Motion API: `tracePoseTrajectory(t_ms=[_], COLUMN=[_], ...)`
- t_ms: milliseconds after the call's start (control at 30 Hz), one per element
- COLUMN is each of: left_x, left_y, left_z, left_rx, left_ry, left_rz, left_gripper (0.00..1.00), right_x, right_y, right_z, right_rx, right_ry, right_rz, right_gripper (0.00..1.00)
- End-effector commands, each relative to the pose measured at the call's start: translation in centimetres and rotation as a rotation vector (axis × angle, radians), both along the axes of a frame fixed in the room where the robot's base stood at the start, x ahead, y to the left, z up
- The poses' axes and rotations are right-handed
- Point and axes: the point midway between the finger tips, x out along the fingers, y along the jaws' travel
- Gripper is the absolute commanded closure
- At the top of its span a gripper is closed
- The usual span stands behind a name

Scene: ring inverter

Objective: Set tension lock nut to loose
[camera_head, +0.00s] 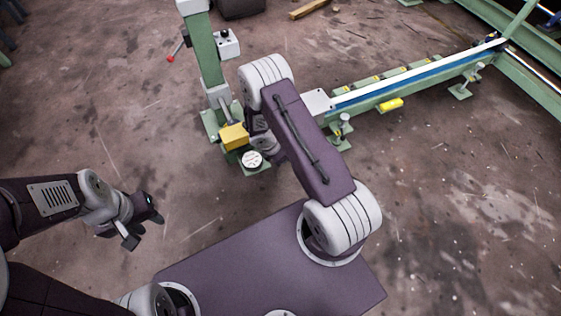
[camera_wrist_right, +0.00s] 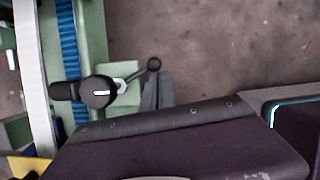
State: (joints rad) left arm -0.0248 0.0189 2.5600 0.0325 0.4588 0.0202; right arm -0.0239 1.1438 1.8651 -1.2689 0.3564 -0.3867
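In the right wrist view a dark round knob (camera_wrist_right: 98,92) with a white mark sits against a green machine frame. A short metal lever with a dark ball end (camera_wrist_right: 153,64) reaches right from it. This looks like the tension lock nut with its handle. Grey tapered pieces, seemingly my right gripper's fingers (camera_wrist_right: 158,92), are just below the ball; contact cannot be told. In the head view my right arm hides that gripper and the knob. My left gripper (camera_head: 146,227) hangs at the left, fingers apart, empty, over bare floor.
A green post (camera_head: 206,55) with a grey control box (camera_head: 228,44) and a red-tipped lever (camera_head: 175,52) stands ahead. A yellow block (camera_head: 234,136) and a round white disc (camera_head: 252,159) are beside my right arm. A long green rail (camera_head: 415,82) runs right. Floor at left is clear.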

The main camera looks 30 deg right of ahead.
Motion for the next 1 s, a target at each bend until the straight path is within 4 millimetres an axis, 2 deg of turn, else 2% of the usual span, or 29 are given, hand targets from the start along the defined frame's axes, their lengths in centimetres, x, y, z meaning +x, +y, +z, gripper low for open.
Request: tracePoseTrajectory(t_ms=[867,1000], left_x=[0.0,0.0], left_y=[0.0,0.0], left_z=[-0.1,1.0], left_rx=[0.0,0.0], left_ry=[0.0,0.0], left_rz=[0.0,0.0], left_gripper=[0.64,0.64], right_x=[0.0,0.0], right_y=[-0.8,-0.6], right_z=[0.0,1.1], right_rx=[-0.006,-0.006], right_ry=[0.002,0.002], right_rz=[-0.006,-0.006], right_gripper=[1.0,1.0])
